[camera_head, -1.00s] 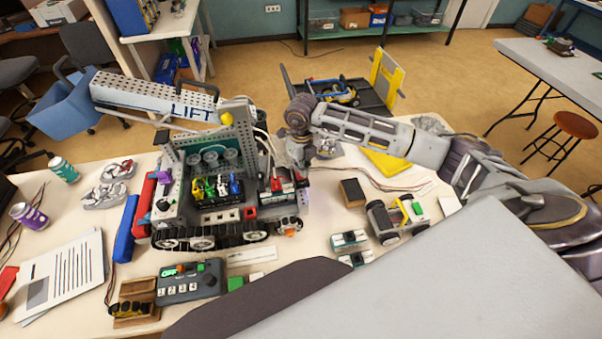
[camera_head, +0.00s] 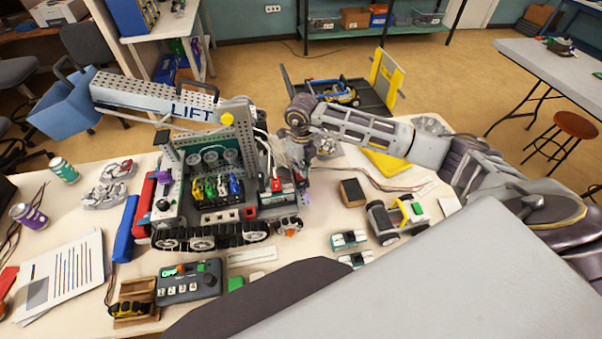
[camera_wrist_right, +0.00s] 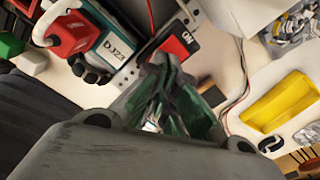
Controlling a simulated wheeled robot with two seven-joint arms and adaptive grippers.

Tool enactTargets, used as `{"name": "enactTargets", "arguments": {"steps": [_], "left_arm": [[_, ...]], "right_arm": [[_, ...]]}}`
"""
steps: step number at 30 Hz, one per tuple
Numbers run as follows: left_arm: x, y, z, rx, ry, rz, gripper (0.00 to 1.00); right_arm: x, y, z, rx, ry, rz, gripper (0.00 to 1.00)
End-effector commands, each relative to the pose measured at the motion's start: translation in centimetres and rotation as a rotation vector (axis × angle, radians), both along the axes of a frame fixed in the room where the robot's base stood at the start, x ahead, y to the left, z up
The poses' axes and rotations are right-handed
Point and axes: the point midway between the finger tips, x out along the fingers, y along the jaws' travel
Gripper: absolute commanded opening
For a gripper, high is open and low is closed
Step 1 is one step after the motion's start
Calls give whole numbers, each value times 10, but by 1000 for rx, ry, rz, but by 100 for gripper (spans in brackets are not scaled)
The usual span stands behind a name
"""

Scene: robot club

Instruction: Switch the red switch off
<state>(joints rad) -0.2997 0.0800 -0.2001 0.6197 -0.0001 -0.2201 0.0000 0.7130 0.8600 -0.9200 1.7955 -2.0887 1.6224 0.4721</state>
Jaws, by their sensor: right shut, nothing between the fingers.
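The red switch (camera_wrist_right: 176,47) shows in the right wrist view as a red rocker in a dark frame with white ON lettering at its upper right end. My right gripper (camera_head: 302,186) is over the model's right end, pointing down, shut and empty. It covers the switch in the head view. In the wrist view its fingertips (camera_wrist_right: 158,68) are close below the switch's near edge; I cannot tell whether they touch. My left gripper is not in view.
The model's grey LIFT boom (camera_head: 165,100) reaches left. A small wheeled car (camera_head: 398,218), a brown block (camera_head: 352,192) and a yellow tray (camera_head: 388,163) lie to the right. A dark control box (camera_head: 190,283) is in front. Loose wires run right of the gripper.

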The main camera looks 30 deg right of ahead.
Motion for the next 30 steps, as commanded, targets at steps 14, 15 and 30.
{"name": "enactTargets", "arguments": {"steps": [14,15,30], "left_arm": [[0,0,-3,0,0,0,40],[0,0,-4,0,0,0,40],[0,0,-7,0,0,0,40]], "right_arm": [[0,0,-4,0,0,0,0],[0,0,-5,0,0,0,0],[0,0,-9,0,0,0,0]]}}
